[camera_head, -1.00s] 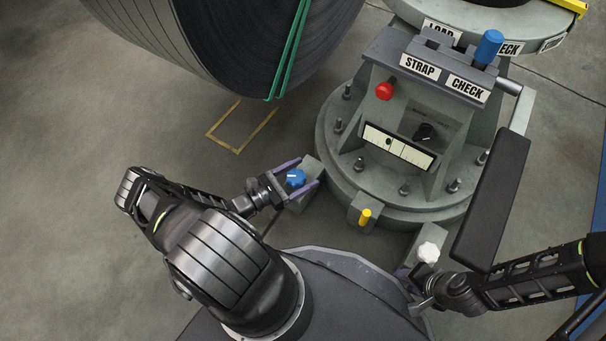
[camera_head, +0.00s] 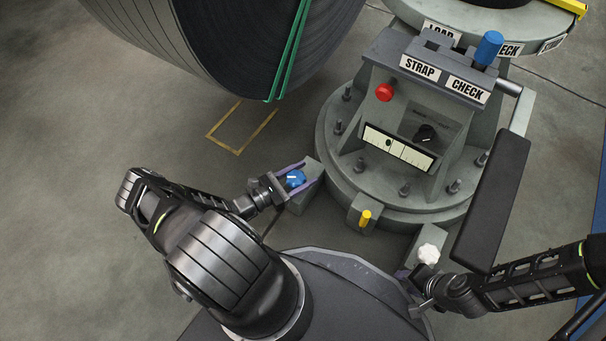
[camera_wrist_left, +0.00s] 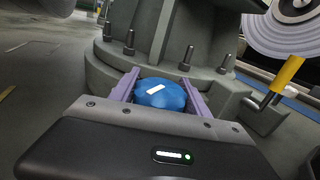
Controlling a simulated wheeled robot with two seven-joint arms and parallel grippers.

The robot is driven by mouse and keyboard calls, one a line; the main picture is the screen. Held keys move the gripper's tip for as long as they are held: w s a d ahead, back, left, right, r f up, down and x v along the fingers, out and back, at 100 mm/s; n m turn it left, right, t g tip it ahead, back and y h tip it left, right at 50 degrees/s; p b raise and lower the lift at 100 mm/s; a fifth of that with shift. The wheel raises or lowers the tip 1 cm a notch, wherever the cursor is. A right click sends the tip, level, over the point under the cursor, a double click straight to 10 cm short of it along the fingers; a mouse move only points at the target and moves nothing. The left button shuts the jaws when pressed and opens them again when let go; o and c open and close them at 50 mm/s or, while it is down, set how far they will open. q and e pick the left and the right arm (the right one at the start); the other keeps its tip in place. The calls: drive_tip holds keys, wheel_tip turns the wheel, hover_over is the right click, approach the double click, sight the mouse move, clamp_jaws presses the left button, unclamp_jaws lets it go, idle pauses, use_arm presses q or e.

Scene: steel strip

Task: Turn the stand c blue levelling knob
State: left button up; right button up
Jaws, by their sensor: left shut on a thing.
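The blue levelling knob (camera_head: 295,178) sits on a grey foot (camera_head: 308,200) at the left of the round stand base, with a white mark on its top. My left gripper (camera_head: 296,178) is shut on it, one purple finger on each side. In the left wrist view the knob (camera_wrist_left: 162,94) shows between the two fingers, its white mark tilted. My right gripper (camera_head: 412,277) is beside a white knob (camera_head: 428,254) at the front right of the base. Its fingers are mostly hidden, so I cannot tell whether they are open.
A yellow pin (camera_head: 365,217) stands at the base's front. A large steel coil (camera_head: 240,40) is at upper left. Bare floor lies at left.

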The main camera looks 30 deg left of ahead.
use_arm(q)
drive_tip(key=shift+c, duration=0.6)
drive_tip(key=m+g+h+b, duration=0.2)
drive_tip(key=h+b, duration=0.1)
drive_tip(key=f+m+g+h+b, duration=0.1)
drive_tip(key=b, duration=0.1)
drive_tip(key=shift+s+d+m+h, duration=0.15)
drive_tip(key=shift+d+m+h, duration=0.15)
drive_tip(key=shift+m+h, duration=0.1)
drive_tip(key=shift+s+d+r+m+g+h+b, duration=0.15)
drive_tip(key=shift+r+m+g+h+b, duration=0.2)
drive_tip(key=shift+m+g+h+b, duration=0.3)
drive_tip(key=shift+r, duration=0.1)
drive_tip(key=o, duration=1.3)
drive_tip(key=shift+o, duration=0.2)
drive_tip(key=shift+s, duration=0.1)
drive_tip(key=shift+p+v, duration=0.9)
drive_tip(key=shift+v, duration=3)
